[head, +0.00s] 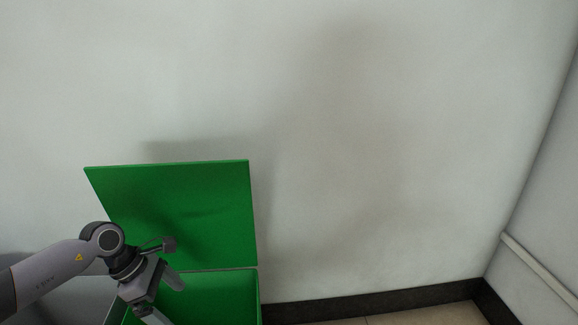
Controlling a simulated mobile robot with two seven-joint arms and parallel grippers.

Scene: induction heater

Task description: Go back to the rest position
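My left gripper (167,301) comes in from the lower left, over the opening of a green box (215,295). Its two fingers are apart, and only the green of the box shows between them. The lower finger is partly cut off by the bottom edge of the head view. My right gripper is not in view.
The box's green lid (190,205) stands raised at the back, near the light wall (400,140). A dark baseboard (390,300) runs along the wall's foot. A little tiled floor (430,316) shows clear right of the box. A side wall with a rail (538,263) bounds the right.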

